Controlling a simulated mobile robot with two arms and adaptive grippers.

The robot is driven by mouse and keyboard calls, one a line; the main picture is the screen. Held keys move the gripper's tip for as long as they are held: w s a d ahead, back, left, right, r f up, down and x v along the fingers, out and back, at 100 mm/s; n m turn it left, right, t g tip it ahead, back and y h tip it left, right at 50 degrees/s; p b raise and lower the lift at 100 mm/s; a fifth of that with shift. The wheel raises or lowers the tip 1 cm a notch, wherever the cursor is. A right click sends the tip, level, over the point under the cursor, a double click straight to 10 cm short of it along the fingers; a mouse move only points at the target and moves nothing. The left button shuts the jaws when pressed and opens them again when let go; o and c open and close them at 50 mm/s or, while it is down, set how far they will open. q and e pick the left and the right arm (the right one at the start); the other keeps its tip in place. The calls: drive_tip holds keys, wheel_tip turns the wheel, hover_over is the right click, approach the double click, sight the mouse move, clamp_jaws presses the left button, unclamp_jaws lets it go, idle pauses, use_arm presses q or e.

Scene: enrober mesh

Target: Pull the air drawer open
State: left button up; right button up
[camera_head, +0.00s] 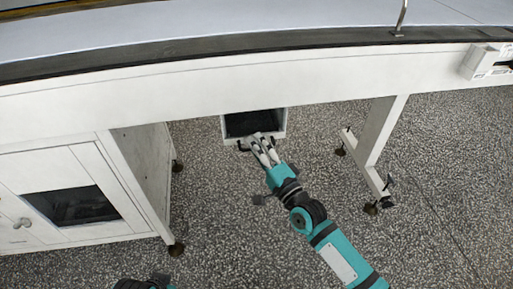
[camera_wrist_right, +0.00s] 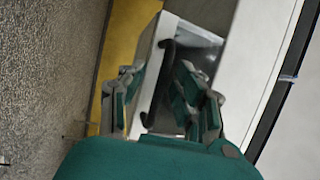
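The air drawer (camera_head: 284,128) is a white box with a dark inside, under the long white table. Its open top shows, so it stands out at least partly. In the right wrist view, the drawer's pale front (camera_wrist_right: 150,75) carries a black bar handle (camera_wrist_right: 162,75). My right gripper (camera_head: 259,143) is at the drawer's front edge. In the right wrist view the right gripper (camera_wrist_right: 158,92) has its fingers apart, one on each side of the handle. I see no clear grip on it. My left gripper is not visible; only a bit of my left arm shows at the bottom edge.
The long white table (camera_head: 200,80) spans the view above the drawer. A white cabinet (camera_head: 145,165) with a dark window stands at left, and a white table leg (camera_head: 375,135) at right. The speckled floor (camera_head: 225,220) in front of the drawer is mostly clear.

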drive_tip(key=shift+c, duration=0.2)
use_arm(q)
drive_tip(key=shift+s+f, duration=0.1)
use_arm(e)
clamp_jaws()
use_arm(q)
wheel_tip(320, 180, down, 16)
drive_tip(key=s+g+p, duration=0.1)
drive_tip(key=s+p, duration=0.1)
drive_tip(key=p, duration=0.2)
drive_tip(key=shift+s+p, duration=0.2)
drive_tip(key=shift+p, duration=0.15)
use_arm(e)
drive_tip(key=s+d, duration=0.2)
drive_tip(key=s, duration=1)
drive_tip(key=shift+f, duration=0.2)
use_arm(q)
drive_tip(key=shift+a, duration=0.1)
use_arm(e)
drive_tip(key=shift+s, duration=0.1)
drive_tip(key=shift+o, duration=0.2)
unclamp_jaws()
drive_tip(key=shift+r, duration=0.15)
